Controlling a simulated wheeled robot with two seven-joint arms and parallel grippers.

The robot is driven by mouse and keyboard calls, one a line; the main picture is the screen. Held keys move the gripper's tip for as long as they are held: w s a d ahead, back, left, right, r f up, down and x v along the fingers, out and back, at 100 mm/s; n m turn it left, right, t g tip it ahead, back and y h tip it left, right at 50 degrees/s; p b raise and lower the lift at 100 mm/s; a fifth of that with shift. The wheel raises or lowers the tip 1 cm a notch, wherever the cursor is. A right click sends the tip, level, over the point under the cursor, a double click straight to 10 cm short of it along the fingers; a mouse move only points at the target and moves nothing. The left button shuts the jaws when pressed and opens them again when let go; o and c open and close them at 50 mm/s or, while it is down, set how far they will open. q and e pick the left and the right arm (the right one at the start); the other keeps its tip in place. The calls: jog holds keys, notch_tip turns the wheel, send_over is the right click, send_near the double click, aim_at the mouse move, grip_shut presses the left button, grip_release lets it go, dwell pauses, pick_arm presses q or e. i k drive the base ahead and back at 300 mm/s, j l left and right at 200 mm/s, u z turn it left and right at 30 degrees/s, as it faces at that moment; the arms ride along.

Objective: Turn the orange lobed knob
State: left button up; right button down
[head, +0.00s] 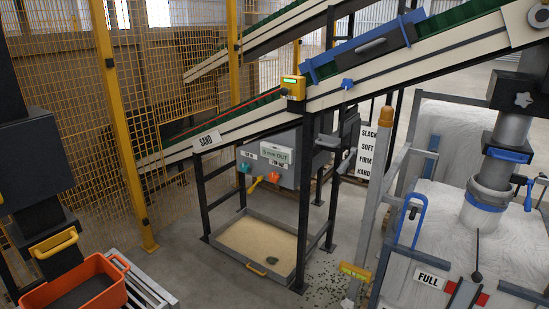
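A small orange knob (273,177) sits on the lower front of a grey box under the inclined conveyor, near the middle of the head view. It is too small here to make out its lobes or how far it is turned. A yellow handle (257,182) is just to its left, and a teal knob (244,167) is farther left on the same box. A white label reading "5 mm OUT" (274,154) is above the orange knob. Neither of my grippers can be made out in this view.
A sand tray (258,270) lies on the floor below the box, between black frame posts (304,205). The conveyor (430,62) slopes overhead. An orange bin (118,278) is at lower left, beside yellow mesh fencing (165,90). A white bulk bag (430,225) is at right.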

aim_at(273, 177)
jog(key=i+z, duration=0.1)
jog(key=i, duration=0.45)
jog(key=i+j+z, duration=0.15)
jog(key=i, duration=0.35)
jog(key=i+z, duration=0.1)
jog(key=i, duration=0.45)
jog(key=i+j+z, duration=0.1)
jog(key=i+j, duration=0.15)
jog(key=i, duration=0.25)
